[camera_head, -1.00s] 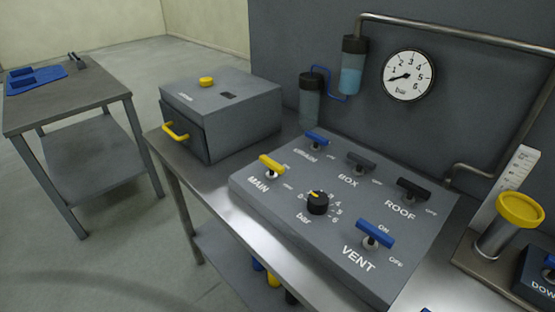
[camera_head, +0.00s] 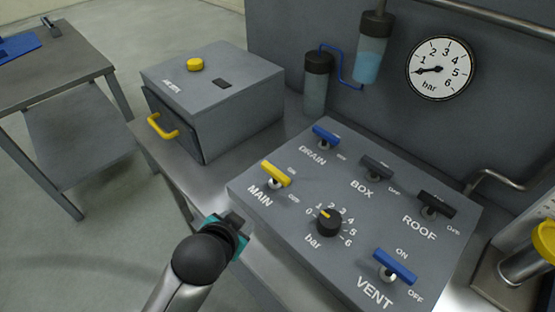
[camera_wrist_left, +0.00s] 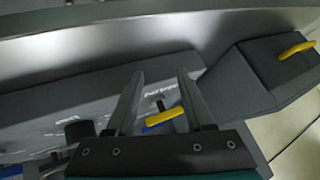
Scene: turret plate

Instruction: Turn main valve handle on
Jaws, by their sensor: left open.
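The yellow MAIN valve handle (camera_head: 276,173) is a short bar on a post at the left of the grey sloped panel (camera_head: 300,205). It lies slanted, its right end lower, with small labels to its right. My left gripper (camera_head: 236,224) is in front of the panel's left edge, below and left of the handle in the head view, apart from it. In the left wrist view the two fingers of my left gripper (camera_wrist_left: 160,78) are open and empty, and the yellow handle (camera_wrist_left: 165,117) appears between them, beyond. My right gripper is not in view.
The panel also has a blue DRAIN handle (camera_head: 326,136), dark BOX (camera_head: 376,166) and ROOF (camera_head: 437,203) handles, a black bar knob (camera_head: 329,222) and a blue VENT handle (camera_head: 394,267). A grey box (camera_head: 213,95) with a yellow front handle (camera_head: 162,126) stands left.

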